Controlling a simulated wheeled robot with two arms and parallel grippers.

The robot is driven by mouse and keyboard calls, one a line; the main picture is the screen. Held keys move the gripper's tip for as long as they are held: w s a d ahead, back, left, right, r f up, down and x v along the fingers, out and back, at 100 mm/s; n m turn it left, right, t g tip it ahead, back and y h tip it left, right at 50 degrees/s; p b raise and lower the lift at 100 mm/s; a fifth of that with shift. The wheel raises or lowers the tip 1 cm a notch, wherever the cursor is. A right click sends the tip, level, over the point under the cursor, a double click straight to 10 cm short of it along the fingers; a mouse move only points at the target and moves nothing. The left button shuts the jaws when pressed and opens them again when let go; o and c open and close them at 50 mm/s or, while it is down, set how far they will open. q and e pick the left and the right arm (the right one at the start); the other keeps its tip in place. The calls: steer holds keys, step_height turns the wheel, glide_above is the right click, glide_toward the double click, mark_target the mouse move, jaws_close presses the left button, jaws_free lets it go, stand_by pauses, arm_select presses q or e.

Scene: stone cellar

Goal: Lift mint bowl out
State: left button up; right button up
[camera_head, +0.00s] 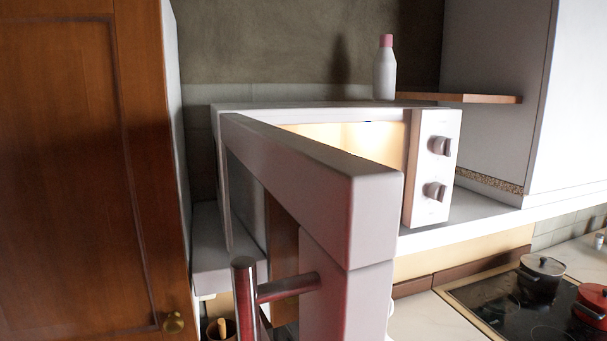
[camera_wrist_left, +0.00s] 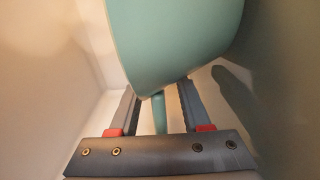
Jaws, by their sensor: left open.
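The mint bowl (camera_wrist_left: 175,40) fills the upper middle of the left wrist view, inside a pale, warmly lit space. My left gripper (camera_wrist_left: 158,97) is open, its two fingers reaching toward the bowl's lower edge. A narrow mint strip (camera_wrist_left: 160,115) shows between the fingers; I cannot tell whether it is part of the bowl, nor whether the fingers touch the bowl. In the head view the white microwave (camera_head: 432,165) has its door (camera_head: 320,170) swung open toward me. The door hides most of the lit inside, and the bowl and left gripper do not show there. My right gripper is not in view.
A white bottle with a pink cap (camera_head: 385,70) stands on top of the microwave. The door's metal handle (camera_head: 245,295) juts toward me. A wooden cabinet door (camera_head: 75,170) stands close on the left. Pots (camera_head: 541,275) sit on the stove at the lower right.

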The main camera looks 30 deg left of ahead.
arm_select(q)
steer(key=shift+w+a, duration=0.1)
steer(key=shift+a, duration=0.05)
jaws_close()
steer(key=shift+f, duration=0.15)
stand_by(1.2)
